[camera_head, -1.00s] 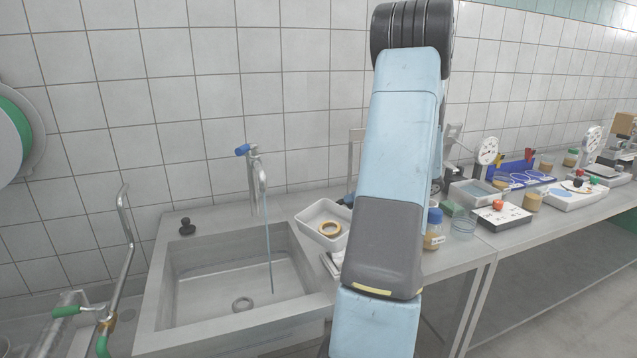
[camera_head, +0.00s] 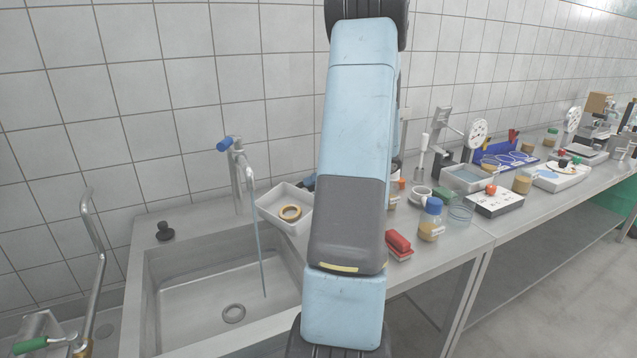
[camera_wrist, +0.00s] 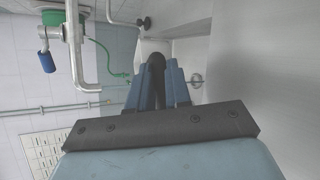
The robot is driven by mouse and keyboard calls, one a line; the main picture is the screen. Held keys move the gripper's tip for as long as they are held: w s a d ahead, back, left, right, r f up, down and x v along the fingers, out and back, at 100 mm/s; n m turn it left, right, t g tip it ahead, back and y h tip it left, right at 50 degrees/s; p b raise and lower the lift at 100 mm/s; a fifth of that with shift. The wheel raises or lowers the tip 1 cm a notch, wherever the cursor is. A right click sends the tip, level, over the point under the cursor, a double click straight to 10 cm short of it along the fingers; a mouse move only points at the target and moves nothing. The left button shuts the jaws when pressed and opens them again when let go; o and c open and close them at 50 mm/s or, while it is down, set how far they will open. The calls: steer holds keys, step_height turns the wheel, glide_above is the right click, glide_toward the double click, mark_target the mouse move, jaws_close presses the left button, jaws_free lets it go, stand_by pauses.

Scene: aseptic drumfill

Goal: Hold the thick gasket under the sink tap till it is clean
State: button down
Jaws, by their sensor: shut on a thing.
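In the wrist view my gripper (camera_wrist: 158,90) is shut on a dark, rounded thing, seemingly the thick gasket (camera_wrist: 157,65), whose upper edge arches between the blue fingers. Its surface is too dark and small to judge for dirt. No water is visible on the gasket.
A white tray (camera_head: 272,203) with a tan ring (camera_head: 290,212) stands right of the tap. A black knob-shaped thing (camera_head: 165,232) sits on the sink's back left rim. A red block (camera_head: 398,243) and a blue-capped bottle (camera_head: 431,220) stand on the bench to the right.

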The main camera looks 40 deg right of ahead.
steer(key=shift+w+a, duration=0.4)
steer(key=shift+a, duration=1.15)
steer(key=shift+w+a, duration=0.4)
steer(key=shift+a, duration=1.1)
steer(key=shift+w+a, duration=0.4)
steer(key=shift+a, duration=1.15)
steer(key=s+d, duration=0.3)
steer(key=d, duration=0.8)
steer(key=shift+d, duration=0.4)
steer(key=shift+s+a, duration=0.1)
steer(key=shift+s, duration=0.1)
